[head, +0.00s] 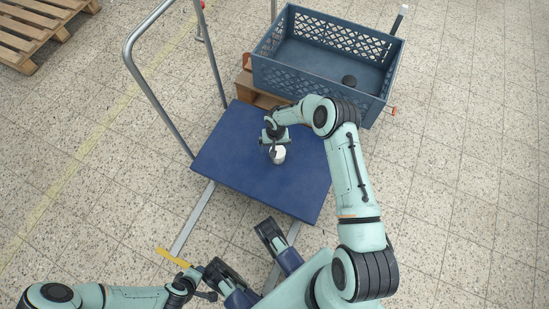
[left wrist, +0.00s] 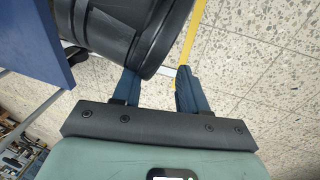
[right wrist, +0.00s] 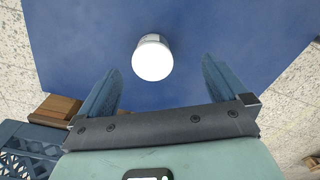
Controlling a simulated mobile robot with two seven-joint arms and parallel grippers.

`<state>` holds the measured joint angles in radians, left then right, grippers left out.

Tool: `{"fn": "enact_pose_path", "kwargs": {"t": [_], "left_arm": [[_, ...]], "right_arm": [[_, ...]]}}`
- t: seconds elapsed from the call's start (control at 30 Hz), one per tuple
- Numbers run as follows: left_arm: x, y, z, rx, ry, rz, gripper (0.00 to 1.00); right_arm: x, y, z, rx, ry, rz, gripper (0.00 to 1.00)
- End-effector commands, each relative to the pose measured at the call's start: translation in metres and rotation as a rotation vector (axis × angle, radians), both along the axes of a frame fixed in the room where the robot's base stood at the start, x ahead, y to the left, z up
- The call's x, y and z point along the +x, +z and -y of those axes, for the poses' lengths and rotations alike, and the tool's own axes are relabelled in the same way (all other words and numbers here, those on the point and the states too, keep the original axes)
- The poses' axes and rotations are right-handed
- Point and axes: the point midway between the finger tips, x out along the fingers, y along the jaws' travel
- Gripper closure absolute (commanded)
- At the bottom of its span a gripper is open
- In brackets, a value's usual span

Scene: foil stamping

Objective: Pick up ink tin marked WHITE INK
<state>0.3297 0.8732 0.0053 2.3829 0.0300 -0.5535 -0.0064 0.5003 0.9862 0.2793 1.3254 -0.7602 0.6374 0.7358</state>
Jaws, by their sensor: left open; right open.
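A white tin (head: 278,154) stands on the blue platform (head: 226,168) of a cart. It also shows in the right wrist view (right wrist: 152,58), where its white top faces me and its label is too small or turned away to read. My right gripper (head: 272,146) is open and right beside the tin. In the right wrist view the tin lies ahead of and between the two fingers (right wrist: 160,82), with space on both sides. My left gripper (left wrist: 156,75) is open and empty, low at the left over the floor, away from the cart.
The cart's metal handle (head: 139,82) rises at the left. A wooden pallet (head: 32,32) lies top left. Much of the platform is clear.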

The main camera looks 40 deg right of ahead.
Motion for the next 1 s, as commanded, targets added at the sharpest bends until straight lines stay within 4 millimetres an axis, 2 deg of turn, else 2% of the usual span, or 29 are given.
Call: {"fn": "enact_pose_path", "kwargs": {"t": [0.07,0.17,0.43,0.77,1.0], "left_arm": [[0.004,-0.009,-0.002,0.006,0.004,0.006,0.57],[0.000,-0.015,-0.004,0.007,0.007,-0.007,0.57],[-0.030,-0.040,-0.008,0.001,0.014,-0.109,0.57],[-0.052,-0.054,-0.011,-0.003,0.020,-0.181,0.57],[-0.085,-0.070,-0.014,-0.011,0.030,-0.288,0.57]], "right_arm": [[0.008,-0.005,0.014,-0.030,-0.025,-0.001,0.00],[0.010,-0.013,0.021,-0.044,-0.036,-0.003,0.00],[0.010,-0.064,0.021,-0.044,-0.037,-0.003,0.00],[0.011,-0.091,0.022,-0.043,-0.036,-0.001,0.00],[0.012,-0.125,0.024,-0.042,-0.036,-0.002,0.00]]}}
